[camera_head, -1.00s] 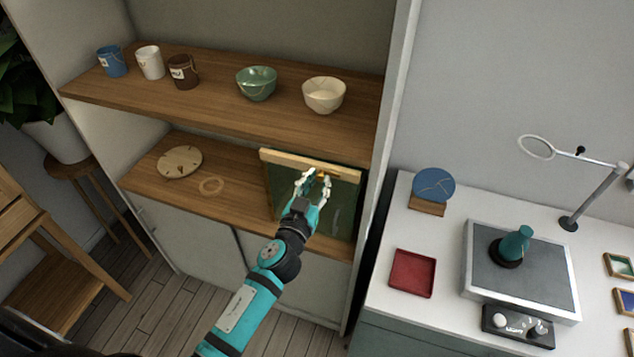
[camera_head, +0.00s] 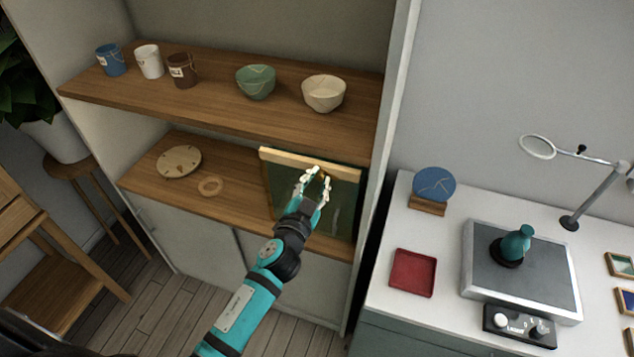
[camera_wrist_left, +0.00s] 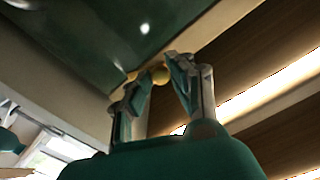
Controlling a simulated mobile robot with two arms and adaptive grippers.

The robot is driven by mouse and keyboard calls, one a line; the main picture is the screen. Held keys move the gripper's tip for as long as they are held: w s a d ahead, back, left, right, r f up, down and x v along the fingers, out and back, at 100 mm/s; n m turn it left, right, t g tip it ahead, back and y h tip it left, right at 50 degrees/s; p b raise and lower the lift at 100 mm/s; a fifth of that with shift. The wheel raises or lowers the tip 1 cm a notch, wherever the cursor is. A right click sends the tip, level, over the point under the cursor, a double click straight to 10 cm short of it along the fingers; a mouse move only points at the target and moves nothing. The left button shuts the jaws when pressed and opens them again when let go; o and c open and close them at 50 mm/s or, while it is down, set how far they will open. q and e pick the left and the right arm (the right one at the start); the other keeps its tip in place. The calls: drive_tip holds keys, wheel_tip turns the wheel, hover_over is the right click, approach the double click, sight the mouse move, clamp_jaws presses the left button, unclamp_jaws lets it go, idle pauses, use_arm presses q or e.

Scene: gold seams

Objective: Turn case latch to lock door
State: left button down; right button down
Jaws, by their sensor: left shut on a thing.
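The case (camera_head: 343,206) stands on the lower wooden shelf, with a dark green glass door and a light wood top rail (camera_head: 285,157). The small gold latch (camera_head: 326,179) is at the top of the door, just below the rail. My left gripper (camera_head: 319,177) reaches up to it and is shut on the latch. In the left wrist view the latch's round gold knob (camera_wrist_left: 160,75) shows between the fingertips, in front of the dark green door (camera_wrist_left: 85,35). The fingers partly cover the latch, so its exact angle is hard to tell. My right gripper is not in view.
A round cream plaque (camera_head: 179,161) and a tan ring (camera_head: 210,186) lie left of the case. The white cabinet's side panel is close on the right. A white worktop (camera_head: 380,310) stands beyond it.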

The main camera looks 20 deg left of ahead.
use_arm(q)
drive_tip(key=m, duration=0.3)
drive_tip(key=shift+m, duration=0.4)
drive_tip(key=m, duration=0.3)
drive_tip(key=shift+m, duration=0.3)
drive_tip(key=m, duration=0.5)
drive_tip(key=shift+m, duration=0.3)
drive_tip(key=c, duration=1.2)
unclamp_jaws()
drive_tip(key=s, duration=1.2)
drive_tip(key=shift+a, duration=0.2)
